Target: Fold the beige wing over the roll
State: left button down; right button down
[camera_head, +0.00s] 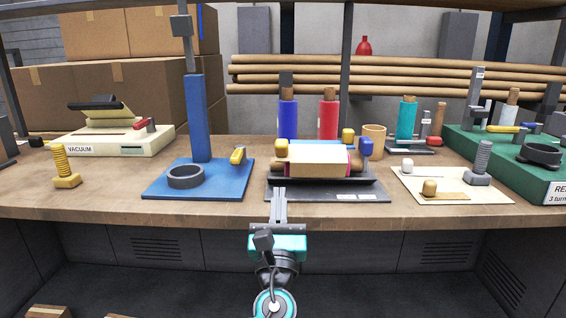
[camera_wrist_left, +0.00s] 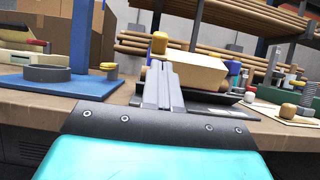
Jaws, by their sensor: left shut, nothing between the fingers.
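The beige wing (camera_head: 318,154) shows as a pale, box-like panel on the dark tray (camera_head: 330,196) at the middle of the bench. It also shows in the left wrist view (camera_wrist_left: 200,72), just right of the fingers. A strip of red shows at its right end, and a brown rounded end shows behind it. I cannot tell how much of the roll lies beneath. A yellow knob (camera_head: 281,149) and a blue knob (camera_head: 365,148) stand at its two ends. My left gripper (camera_head: 279,192) is shut and empty at the tray's front left. My right gripper is not in view.
A blue stand (camera_head: 160,190) with a tall post is to the left. A cream board (camera_head: 440,190) with small knobs and a green case (camera_head: 520,165) are to the right. Blue and red rolls stand behind the tray. Bare bench lies left of the tray.

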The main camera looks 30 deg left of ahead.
aim_at(281, 149)
pick_arm(q)
jog(key=x, duration=1)
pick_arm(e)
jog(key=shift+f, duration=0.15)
pick_arm(q)
jog(key=shift+r, duration=0.1)
